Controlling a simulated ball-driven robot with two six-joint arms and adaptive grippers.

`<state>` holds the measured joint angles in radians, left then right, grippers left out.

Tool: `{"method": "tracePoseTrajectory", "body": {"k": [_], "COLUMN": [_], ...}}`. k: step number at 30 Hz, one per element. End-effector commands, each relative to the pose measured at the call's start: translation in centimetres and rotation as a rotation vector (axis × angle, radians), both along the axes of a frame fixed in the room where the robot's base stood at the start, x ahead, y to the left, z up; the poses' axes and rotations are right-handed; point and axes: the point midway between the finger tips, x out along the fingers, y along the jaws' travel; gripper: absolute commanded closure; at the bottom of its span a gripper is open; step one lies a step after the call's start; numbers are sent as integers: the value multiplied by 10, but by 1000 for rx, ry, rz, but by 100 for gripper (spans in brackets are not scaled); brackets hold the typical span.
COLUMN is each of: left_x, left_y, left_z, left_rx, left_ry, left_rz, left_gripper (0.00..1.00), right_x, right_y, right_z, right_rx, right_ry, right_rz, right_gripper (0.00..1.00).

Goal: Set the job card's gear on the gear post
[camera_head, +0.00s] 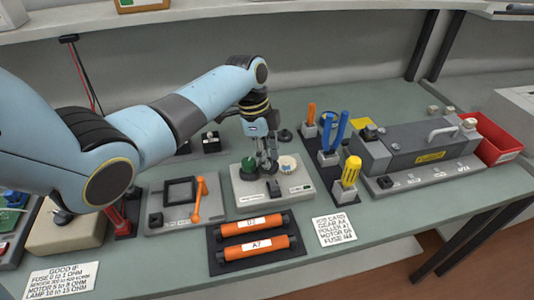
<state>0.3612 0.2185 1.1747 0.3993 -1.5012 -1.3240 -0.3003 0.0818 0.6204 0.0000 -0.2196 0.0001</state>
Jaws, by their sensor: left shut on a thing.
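My left gripper (268,167) points down over a pale grey station (256,202) in the middle of the bench. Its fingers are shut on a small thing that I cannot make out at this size. A green round part (249,167) stands on the station just left of the fingers. A cream round part (287,163) is just right of them. I cannot tell which is the gear post. The job card (335,229) lies at the front right; its gear line seems to read A4. My right gripper is not in view.
Two orange cartridges (254,252) lie on a dark tray in front. A station with an orange lever (198,198) stands left. Screwdrivers (341,128) and a yellow-handled tool (350,172) stand right, beside a grey machine (420,150) and a red bin (496,140).

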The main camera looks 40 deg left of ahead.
Motion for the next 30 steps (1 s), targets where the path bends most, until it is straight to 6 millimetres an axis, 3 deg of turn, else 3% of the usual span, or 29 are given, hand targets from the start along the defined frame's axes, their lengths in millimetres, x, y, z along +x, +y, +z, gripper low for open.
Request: {"method": "tracePoseTrajectory", "body": {"k": [12,30], "left_x": [1,1], "left_y": [0,0], "left_z": [-23,-24], "left_rx": [-1,-1], "left_ry": [0,-1], "left_rz": [0,0], "left_gripper": [100,100], "right_x": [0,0], "right_y": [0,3], "right_z": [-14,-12], "right_rx": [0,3], "right_ry": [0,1], "right_rz": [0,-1], "right_gripper": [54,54]}}
